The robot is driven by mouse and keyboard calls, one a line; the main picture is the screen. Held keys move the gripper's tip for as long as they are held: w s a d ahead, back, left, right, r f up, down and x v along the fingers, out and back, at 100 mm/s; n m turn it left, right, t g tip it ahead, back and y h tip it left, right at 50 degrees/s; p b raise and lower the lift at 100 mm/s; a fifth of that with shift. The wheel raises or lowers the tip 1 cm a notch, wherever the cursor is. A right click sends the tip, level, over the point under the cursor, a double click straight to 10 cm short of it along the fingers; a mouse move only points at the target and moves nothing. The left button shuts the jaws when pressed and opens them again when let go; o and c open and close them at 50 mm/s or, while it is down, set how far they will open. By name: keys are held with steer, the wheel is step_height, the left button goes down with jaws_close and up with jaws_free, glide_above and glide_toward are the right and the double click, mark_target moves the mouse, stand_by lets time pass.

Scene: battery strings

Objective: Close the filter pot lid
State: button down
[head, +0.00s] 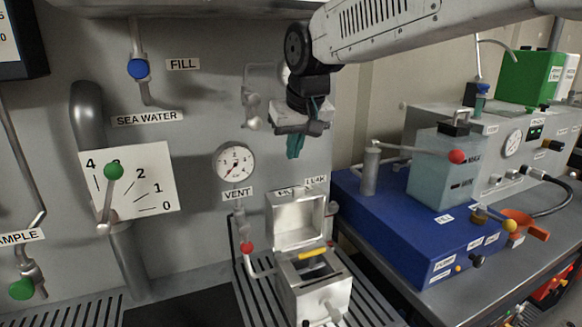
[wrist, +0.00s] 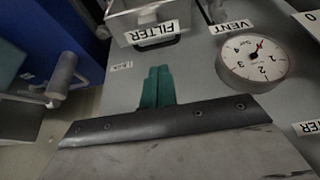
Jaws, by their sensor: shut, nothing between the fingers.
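The filter pot (head: 318,298) is a square metal box low in the middle of the head view, standing over a slatted grate. Its lid (head: 297,222) stands open, upright at the back against the wall side. A yellow bar (head: 313,255) shows in the pot's opening. My gripper (head: 295,146), with teal fingers, hangs above the lid, apart from it, shut and empty. In the wrist view the fingers (wrist: 158,87) are together, pointing toward the FILTER label (wrist: 154,34). Part of the lid (wrist: 135,16) shows at that view's top edge; the pot's inside is hidden there.
A pressure gauge (head: 234,162) and a vent pipe with a red-knobbed valve (head: 247,247) are left of the pot. A blue unit (head: 400,225) with a red-knobbed lever (head: 457,157) stands to the right. Free air lies between my gripper and the lid.

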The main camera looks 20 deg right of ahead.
steer(key=x, duration=0.9)
steer(key=shift+f, duration=0.2)
steer(key=shift+s, duration=0.15)
